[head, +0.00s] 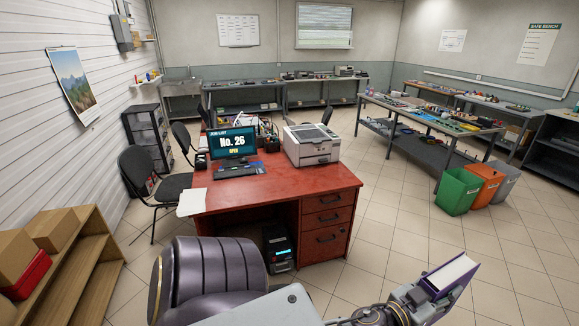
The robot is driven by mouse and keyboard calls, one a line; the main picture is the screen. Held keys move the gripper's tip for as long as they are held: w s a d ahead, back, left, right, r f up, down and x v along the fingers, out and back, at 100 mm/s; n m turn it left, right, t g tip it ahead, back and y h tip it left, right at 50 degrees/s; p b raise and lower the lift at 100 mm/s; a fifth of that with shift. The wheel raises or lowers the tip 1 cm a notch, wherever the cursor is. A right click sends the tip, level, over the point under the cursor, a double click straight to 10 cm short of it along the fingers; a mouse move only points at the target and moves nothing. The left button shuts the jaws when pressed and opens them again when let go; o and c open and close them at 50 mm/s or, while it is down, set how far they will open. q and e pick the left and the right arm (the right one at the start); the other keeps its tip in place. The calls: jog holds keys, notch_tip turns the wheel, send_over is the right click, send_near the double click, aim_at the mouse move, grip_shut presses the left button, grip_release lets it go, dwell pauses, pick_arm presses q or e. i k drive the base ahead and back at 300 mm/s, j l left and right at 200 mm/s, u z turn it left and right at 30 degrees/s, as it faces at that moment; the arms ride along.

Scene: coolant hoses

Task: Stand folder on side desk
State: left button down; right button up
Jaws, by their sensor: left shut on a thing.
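My left gripper (428,293) is at the bottom right of the head view. It is shut on a thick purple folder (455,274) with a white edge, held in the air over the floor. The folder is tilted, and its lower part is hidden by the gripper. A red-topped desk (285,187) with drawers stands ahead, to the left of the gripper and apart from it. I cannot tell for certain whether this is the side desk. My right gripper is not in view.
The desk holds a monitor (232,143), a keyboard (240,171), a printer (311,145) and a paper sheet (191,202) at its left edge. Its front right top is clear. Bins (458,191) and workbenches stand right; a wooden shelf (85,262) with boxes stands left.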

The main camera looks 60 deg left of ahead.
aim_at(291, 183)
jog(key=i+l+u, duration=0.3)
jog(key=i, duration=0.25)
jog(key=i+l+u, duration=0.3)
jog(key=i, duration=0.2)
jog(key=i+l+u, duration=0.25)
jog(key=i, duration=0.25)
jog(key=i+l+u, duration=0.35)
jog(key=i+u, duration=0.2)
jog(key=i, duration=0.25)
jog(key=i+l+u, duration=0.2)
jog(key=i, duration=0.25)
jog(key=i+j+u, duration=0.5)
jog(key=j+u, duration=0.15)
jog(key=j, duration=0.3)
